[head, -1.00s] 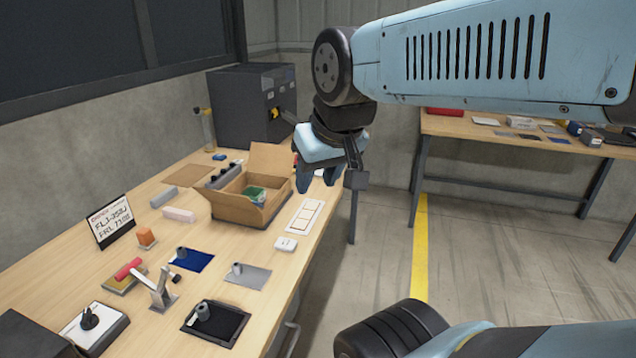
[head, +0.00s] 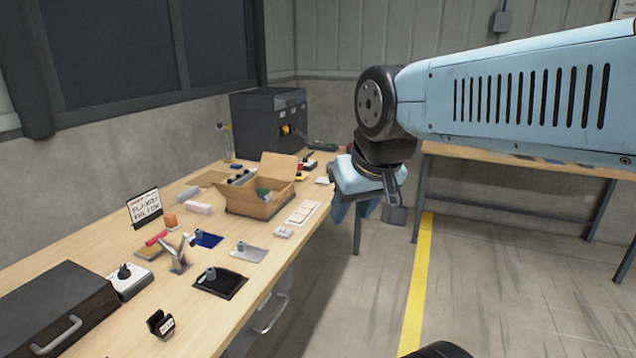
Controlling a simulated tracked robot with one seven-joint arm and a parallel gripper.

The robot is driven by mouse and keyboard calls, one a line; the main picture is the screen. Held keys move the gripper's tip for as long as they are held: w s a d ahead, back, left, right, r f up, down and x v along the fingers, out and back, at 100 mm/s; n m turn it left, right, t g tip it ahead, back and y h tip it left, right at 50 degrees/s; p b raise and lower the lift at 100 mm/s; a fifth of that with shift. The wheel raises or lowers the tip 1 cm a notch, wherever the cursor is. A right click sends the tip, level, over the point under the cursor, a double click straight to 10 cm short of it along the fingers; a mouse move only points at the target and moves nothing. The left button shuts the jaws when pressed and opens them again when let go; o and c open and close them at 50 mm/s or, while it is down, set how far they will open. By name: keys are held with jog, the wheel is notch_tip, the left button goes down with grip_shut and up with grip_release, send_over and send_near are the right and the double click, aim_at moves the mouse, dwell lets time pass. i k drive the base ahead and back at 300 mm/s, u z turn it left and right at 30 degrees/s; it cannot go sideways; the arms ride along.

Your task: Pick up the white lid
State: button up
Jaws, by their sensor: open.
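I cannot tell for sure which thing is the white lid. A small flat white piece (head: 323,181) lies near the table's right edge, just left of my gripper in the picture. A small white block (head: 284,232) lies on the table nearer to me, close to the same edge. My gripper (head: 354,210) points down, open, with nothing seen between its fingers. It appears just past the table's right edge, apart from both white things.
An open cardboard box (head: 258,205) stands mid-table, with a white framed panel (head: 303,213) beside it. A dark machine (head: 268,125) stands at the back. Tools and pads fill the near table (head: 90,258). Open floor (head: 480,290) lies right; a second table (head: 520,170) stands behind.

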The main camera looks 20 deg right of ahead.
aim_at(321, 180)
jog(key=z, duration=0.5)
jog(key=i, duration=0.9)
jog(key=z, duration=0.45)
jog(key=i, duration=1)
jog(key=u, duration=0.65)
jog(key=k, duration=0.65)
jog(key=u, duration=0.2)
jog(key=i, duration=0.7)
jog(key=z, duration=0.15)
